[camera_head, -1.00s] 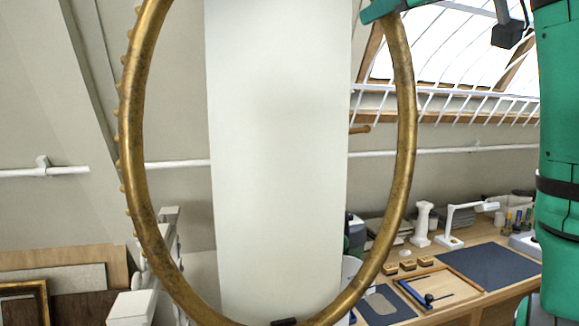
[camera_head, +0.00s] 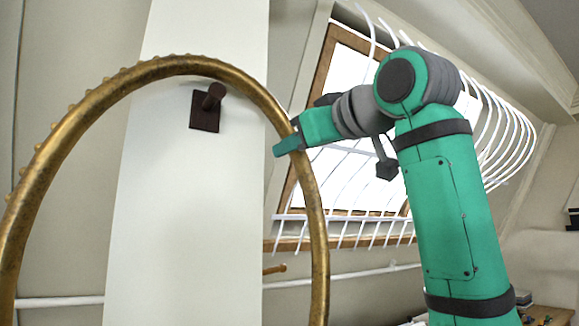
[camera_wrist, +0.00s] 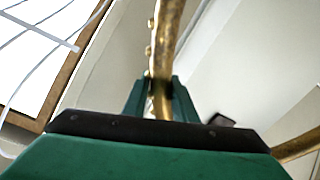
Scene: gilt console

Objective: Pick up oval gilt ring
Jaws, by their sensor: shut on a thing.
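The oval gilt ring (camera_head: 172,66) is a large gold-brown hoop with small knobs along its outer left edge. It stands upright in front of a pale pillar, and its lower part is out of the head view. My gripper (camera_head: 288,147) is shut on the ring's upper right side. In the wrist view, my gripper's two green fingers (camera_wrist: 160,97) close around the ring (camera_wrist: 168,35). A dark brown peg on a square plate (camera_head: 204,117) shows inside the hoop, just under its top. I cannot tell whether the ring touches the peg.
The pale pillar (camera_head: 190,220) stands behind the ring. A skylight window (camera_head: 350,160) with curved white bars is behind my arm. White pipes (camera_head: 60,301) run along the wall. A workbench edge (camera_head: 545,315) shows at the bottom right.

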